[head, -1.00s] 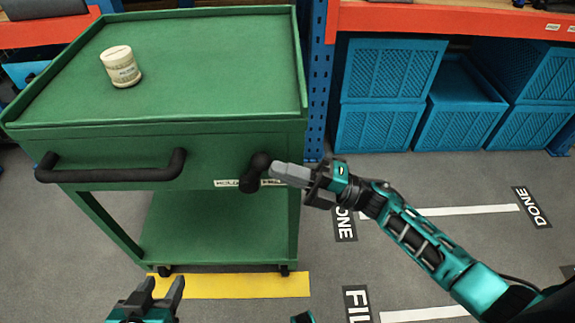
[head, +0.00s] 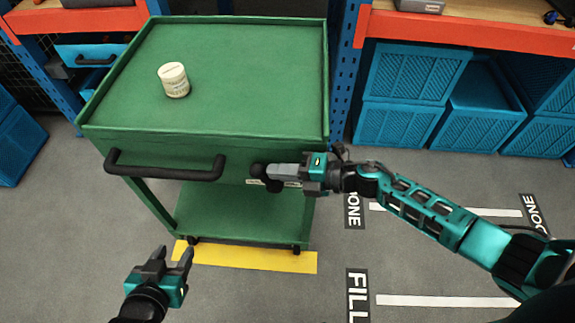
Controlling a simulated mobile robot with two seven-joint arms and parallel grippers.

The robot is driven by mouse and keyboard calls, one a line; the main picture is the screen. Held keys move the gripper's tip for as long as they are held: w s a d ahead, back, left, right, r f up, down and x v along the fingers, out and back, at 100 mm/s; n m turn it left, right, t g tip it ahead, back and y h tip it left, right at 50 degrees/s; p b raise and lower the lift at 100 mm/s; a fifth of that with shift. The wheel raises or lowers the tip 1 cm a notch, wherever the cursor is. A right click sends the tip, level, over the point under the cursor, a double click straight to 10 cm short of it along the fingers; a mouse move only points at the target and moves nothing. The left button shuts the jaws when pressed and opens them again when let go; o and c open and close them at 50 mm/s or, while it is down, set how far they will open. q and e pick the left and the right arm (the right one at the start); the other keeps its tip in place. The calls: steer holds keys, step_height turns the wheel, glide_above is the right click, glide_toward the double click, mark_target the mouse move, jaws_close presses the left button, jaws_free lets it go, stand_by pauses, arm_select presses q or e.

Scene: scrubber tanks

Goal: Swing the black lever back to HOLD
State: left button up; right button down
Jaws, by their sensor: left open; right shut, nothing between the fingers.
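The black lever (head: 259,170) is on the front of the green cart (head: 190,142), right of the cart's handle. Its knob end points up and left from the lower part. A white label strip (head: 256,182) lies behind it, partly covered and too small to read now. My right gripper (head: 272,170) is shut and empty, with its fingertips at the right side of the knob, seemingly touching. My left gripper (head: 172,257) is open and empty, low in front of the cart and away from the lever.
A black handle (head: 165,173) juts from the cart front, left of the lever. A white labelled jar (head: 173,80) stands on the cart top. Blue crates (head: 415,85) sit under the right-hand shelf. A yellow floor strip (head: 245,257) runs beneath the cart. The floor in front is open.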

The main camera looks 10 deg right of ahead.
arm_select(q)
steer(key=shift+r, duration=0.15)
arm_select(e)
steer(key=shift+w+a, duration=0.1)
steer(key=shift+a, duration=0.25)
steer(key=shift+r, duration=0.1)
